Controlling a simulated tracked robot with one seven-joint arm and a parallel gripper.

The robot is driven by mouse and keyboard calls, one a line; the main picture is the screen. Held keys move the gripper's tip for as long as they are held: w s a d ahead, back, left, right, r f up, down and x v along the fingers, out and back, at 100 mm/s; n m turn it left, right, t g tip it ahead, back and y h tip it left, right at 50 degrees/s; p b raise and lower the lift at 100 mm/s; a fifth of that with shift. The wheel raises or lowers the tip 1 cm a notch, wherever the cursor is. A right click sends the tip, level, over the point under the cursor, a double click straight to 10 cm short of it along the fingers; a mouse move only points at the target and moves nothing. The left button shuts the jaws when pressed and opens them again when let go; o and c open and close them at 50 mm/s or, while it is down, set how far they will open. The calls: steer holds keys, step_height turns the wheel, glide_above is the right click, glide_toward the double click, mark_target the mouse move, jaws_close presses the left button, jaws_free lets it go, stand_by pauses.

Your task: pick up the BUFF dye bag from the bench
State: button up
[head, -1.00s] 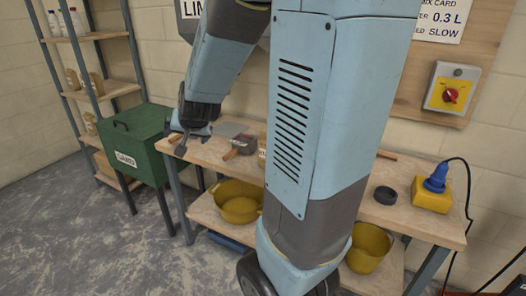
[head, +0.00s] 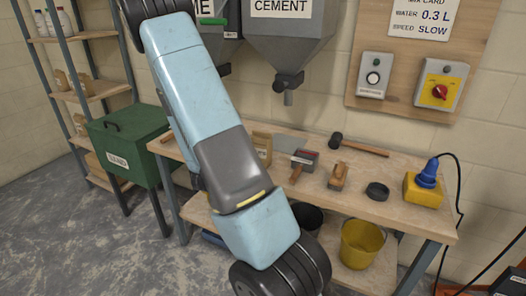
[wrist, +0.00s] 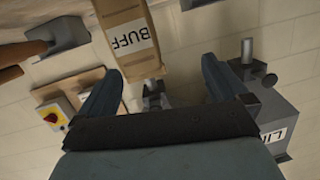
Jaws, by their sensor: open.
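The BUFF dye bag (wrist: 128,28) is a tan bag with a white label in the wrist view, where the scene appears upside down. A tan bag (head: 263,150), partly hidden by my arm, stands on the bench (head: 400,212) in the head view; its label is not readable there. My gripper (wrist: 160,80) is open and empty, its two dark fingers apart. The bag lies beyond the fingertips, nearer the left finger in the picture, not clearly between them. My gripper is hidden in the head view.
Beside the bag lie a trowel (head: 298,172) and a brush (head: 338,179). A mallet (head: 360,147), black ring (head: 377,191) and yellow power box (head: 422,190) are further right. The cement hopper (head: 288,40) hangs above. A green bin (head: 125,148) stands left.

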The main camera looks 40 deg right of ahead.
mark_target(263, 139)
steer(key=w+d+h, duration=0.1)
steer(key=d, duration=0.4)
steer(key=w+d, duration=0.1)
steer(key=d, duration=0.3)
steer(key=w+d+h, duration=0.1)
steer(key=d, duration=0.4)
steer(key=shift+d+f+h, duration=0.3)
steer(key=shift+f, duration=0.05)
steer(key=shift+c, duration=0.4)
steer(key=c, duration=1.2)
steer(key=shift+r, duration=0.1)
